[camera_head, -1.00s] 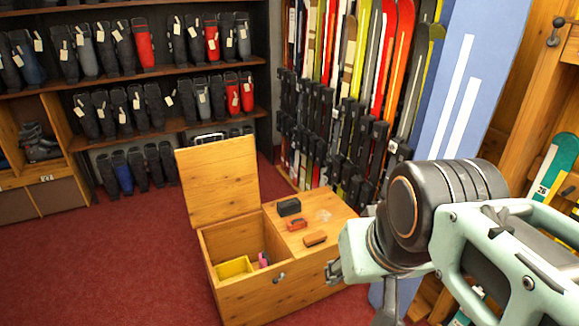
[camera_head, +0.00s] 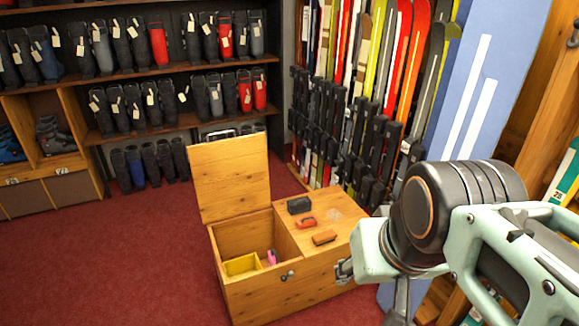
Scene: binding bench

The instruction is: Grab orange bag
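I cannot make out a clear orange bag. A small orange-red item (camera_head: 306,222) lies on the closed right part of the wooden chest's top (camera_head: 330,208); its shape is too small to tell whether it is a bag. A brown-orange block (camera_head: 324,238) lies in front of it, and a dark box (camera_head: 299,206) lies behind it. My arm crosses the right side of the view, close to the chest's right end. I cannot make out my gripper or its fingertips, and nothing held shows.
The chest's left lid (camera_head: 231,178) stands open. Inside are a yellow tray (camera_head: 242,265) and a pink item (camera_head: 271,257). Skis (camera_head: 410,60) stand behind, with a blue panel (camera_head: 480,60) at right. Boot shelves (camera_head: 150,128) line the back. Red carpet (camera_head: 110,260) at left is clear.

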